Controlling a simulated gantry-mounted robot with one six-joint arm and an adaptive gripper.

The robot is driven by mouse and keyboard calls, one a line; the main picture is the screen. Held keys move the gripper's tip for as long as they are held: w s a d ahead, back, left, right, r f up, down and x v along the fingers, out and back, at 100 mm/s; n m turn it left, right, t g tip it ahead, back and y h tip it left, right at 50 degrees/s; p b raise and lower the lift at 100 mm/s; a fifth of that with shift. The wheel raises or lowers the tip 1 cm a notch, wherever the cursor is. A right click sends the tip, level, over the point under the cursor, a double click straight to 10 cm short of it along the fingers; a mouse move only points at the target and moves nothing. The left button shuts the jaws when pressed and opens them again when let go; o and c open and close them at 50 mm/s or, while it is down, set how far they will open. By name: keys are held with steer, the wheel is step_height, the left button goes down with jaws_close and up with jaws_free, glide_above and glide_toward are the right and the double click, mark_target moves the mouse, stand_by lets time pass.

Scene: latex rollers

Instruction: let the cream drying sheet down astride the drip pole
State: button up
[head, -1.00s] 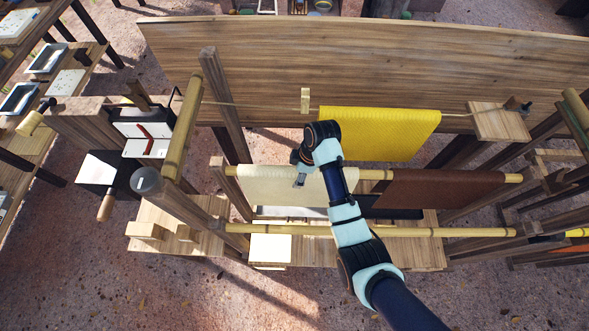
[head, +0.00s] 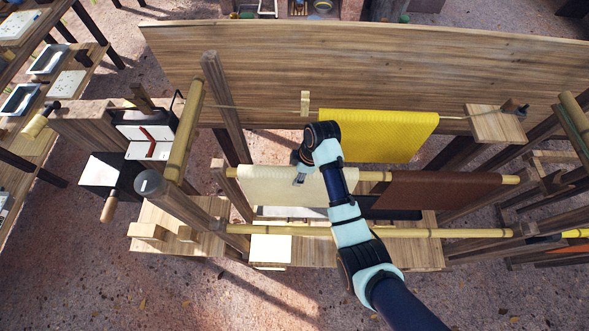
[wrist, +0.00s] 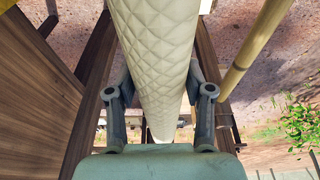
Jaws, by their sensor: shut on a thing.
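The cream drying sheet (head: 265,186) lies over the left part of the farther bamboo pole (head: 374,175), with its front flap hanging toward me. I cannot tell whether this pole is the drip pole, or whether the sheet rests its full weight on it. My gripper (head: 298,180) is at the sheet's right part, pointing down. In the wrist view the quilted cream sheet (wrist: 157,45) runs as a rounded ridge between my gripper's fingers (wrist: 160,100), one finger on each side, shut on it. The fingertips are hidden beside the sheet.
A brown sheet (head: 440,190) hangs on the same pole to the right. A nearer bamboo pole (head: 450,233) runs parallel and also shows in the wrist view (wrist: 250,50). A yellow sheet (head: 380,133) hangs behind on a line. A wooden post (head: 228,110) stands to the left.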

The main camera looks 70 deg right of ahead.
steer(key=shift+r, duration=0.3)
steer(key=shift+f, duration=0.15)
steer(key=shift+f, duration=0.45)
steer(key=o, duration=1.4)
steer(key=shift+c, duration=0.2)
steer(key=v, duration=0.7)
steer(key=shift+r, duration=0.25)
